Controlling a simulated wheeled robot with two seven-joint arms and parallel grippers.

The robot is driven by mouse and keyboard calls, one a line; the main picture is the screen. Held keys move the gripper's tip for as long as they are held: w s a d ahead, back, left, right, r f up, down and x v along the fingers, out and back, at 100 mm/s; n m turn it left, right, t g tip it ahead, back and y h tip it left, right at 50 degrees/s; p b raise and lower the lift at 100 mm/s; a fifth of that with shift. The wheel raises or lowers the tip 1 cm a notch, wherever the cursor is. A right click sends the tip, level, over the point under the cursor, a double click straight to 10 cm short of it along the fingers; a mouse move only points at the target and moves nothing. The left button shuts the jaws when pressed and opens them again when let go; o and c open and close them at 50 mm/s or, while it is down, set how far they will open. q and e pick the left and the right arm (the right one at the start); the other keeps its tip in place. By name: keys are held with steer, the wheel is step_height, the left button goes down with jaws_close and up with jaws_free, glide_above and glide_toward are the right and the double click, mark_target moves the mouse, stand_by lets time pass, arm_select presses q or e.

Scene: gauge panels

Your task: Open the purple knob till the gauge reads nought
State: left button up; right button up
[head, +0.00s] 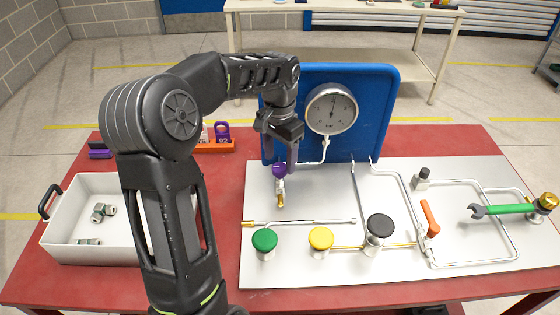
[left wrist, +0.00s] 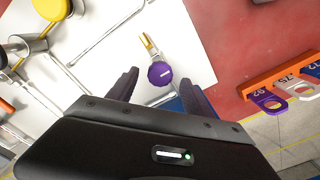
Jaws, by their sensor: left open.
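The purple knob (head: 280,170) sits on a small valve with a brass end on the grey plate, in front of the blue panel (head: 375,120). The round white gauge (head: 331,108) is on that panel, and its dark needle points roughly upward; its numbers are too small to read. My left gripper (head: 283,150) is just above the knob, pointing down. In the left wrist view the purple knob (left wrist: 160,73) shows between and beyond the two spread fingers (left wrist: 160,90), with a pale stripe across its top. The gripper is open and does not appear to grip it. My right gripper is not in view.
Green (head: 264,240), yellow (head: 321,238) and black (head: 380,226) knobs stand at the plate's front. An orange-handled valve (head: 430,218) and a green wrench (head: 505,210) are right. A white bin (head: 85,185) with fittings is left; an orange tag rack (head: 215,147) stands behind it.

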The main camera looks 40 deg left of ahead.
mark_target(279, 169)
arm_select(q)
steer(key=shift+f, duration=1.1)
steer(key=shift+c, duration=0.2)
jaws_close()
